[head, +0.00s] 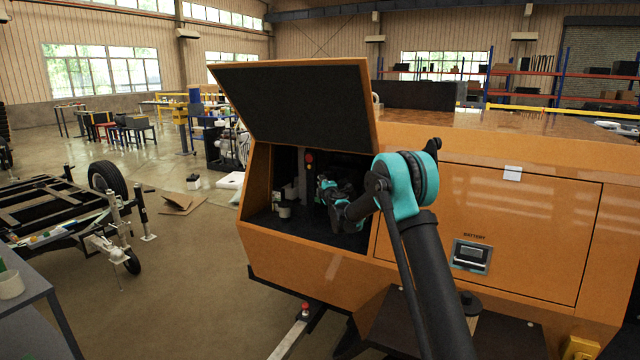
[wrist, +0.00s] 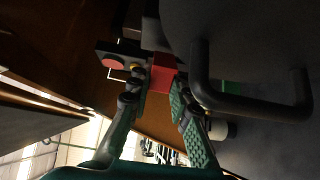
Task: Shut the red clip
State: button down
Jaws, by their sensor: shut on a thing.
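The red clip (wrist: 163,74) shows in the wrist view as a red block between the tips of my gripper (wrist: 157,88). My gripper is shut on it, with one finger on each side. Whether the clip itself is open or shut I cannot tell. In the head view my gripper (head: 327,190) is inside the open compartment of the orange light tower (head: 450,200), partly hidden by my own arm. The clip cannot be made out there.
The compartment's raised door (head: 295,100) stands above my arm. In the wrist view, a dark bar handle (wrist: 250,105) lies right of my fingers and a round red button (wrist: 113,62) lies left. A trailer frame (head: 60,205) stands on the floor at left.

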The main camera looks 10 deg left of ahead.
jog(key=shift+d+n+g+y, duration=0.1)
jog(key=shift+n+g+y, duration=0.2)
jog(key=shift+n+y, duration=0.3)
jog(key=c, duration=1.4)
grip_release()
jog(key=shift+o, duration=0.2)
jog(key=v, duration=1.2)
jog(key=shift+f, duration=0.1)
jog(key=shift+c, duration=0.2)
